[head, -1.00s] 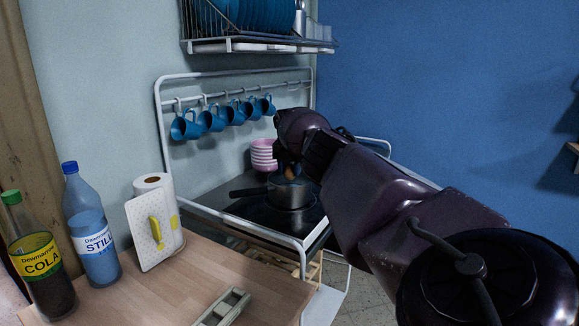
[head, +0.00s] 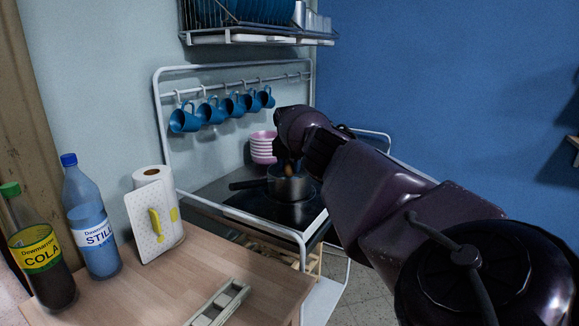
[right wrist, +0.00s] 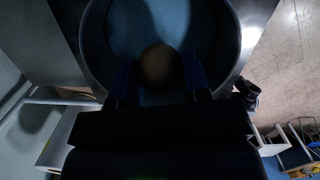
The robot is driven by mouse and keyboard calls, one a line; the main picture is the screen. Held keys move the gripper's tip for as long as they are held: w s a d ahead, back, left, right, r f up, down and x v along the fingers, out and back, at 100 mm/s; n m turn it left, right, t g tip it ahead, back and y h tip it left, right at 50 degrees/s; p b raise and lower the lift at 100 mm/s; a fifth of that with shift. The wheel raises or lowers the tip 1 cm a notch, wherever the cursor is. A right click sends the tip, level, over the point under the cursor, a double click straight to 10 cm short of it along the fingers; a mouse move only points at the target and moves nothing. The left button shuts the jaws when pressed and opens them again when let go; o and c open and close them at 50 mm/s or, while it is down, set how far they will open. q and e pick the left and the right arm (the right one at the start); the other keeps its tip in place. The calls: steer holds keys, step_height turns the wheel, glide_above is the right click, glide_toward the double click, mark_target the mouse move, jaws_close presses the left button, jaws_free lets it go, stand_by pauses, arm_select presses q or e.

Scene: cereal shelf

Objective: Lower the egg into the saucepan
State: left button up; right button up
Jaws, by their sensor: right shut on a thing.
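The saucepan (head: 290,187) is a dark metal pot with its handle pointing left, standing on the black stove top. My right gripper (head: 288,168) is above the pan, pointing down. It is shut on a brown egg (head: 289,169). In the right wrist view the egg (right wrist: 157,64) sits between the two fingers (right wrist: 158,78), with the round pan wall (right wrist: 237,50) around it in the picture. How far the egg is below the rim cannot be told. My left gripper is not in view.
Pink stacked bowls (head: 263,147) stand behind the pan. Blue mugs (head: 233,105) hang from a rail at the back. A white stove frame (head: 240,229) edges the stove. Bottles (head: 90,230) and a paper roll (head: 153,180) stand on the wooden counter at left.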

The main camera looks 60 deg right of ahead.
mark_target(289, 163)
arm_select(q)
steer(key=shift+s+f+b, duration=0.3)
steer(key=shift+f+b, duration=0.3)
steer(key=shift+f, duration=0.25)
arm_select(e)
steer(key=shift+f, duration=2.5)
stand_by(0.9)
steer(key=o, duration=1)
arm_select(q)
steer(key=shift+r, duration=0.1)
arm_select(e)
step_height(289, 163, up, 3)
steer(key=shift+a+r+p, duration=0.1)
steer(key=shift+a+p, duration=0.05)
steer(key=shift+p, duration=0.3)
steer(key=r, duration=0.4)
steer(key=a+r+p, duration=0.1)
steer(key=r, duration=0.1)
steer(key=shift+s+r, duration=0.15)
steer(key=shift+r, duration=0.1)
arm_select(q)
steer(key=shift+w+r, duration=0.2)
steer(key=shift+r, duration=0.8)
arm_select(e)
steer(key=shift+r, duration=0.55)
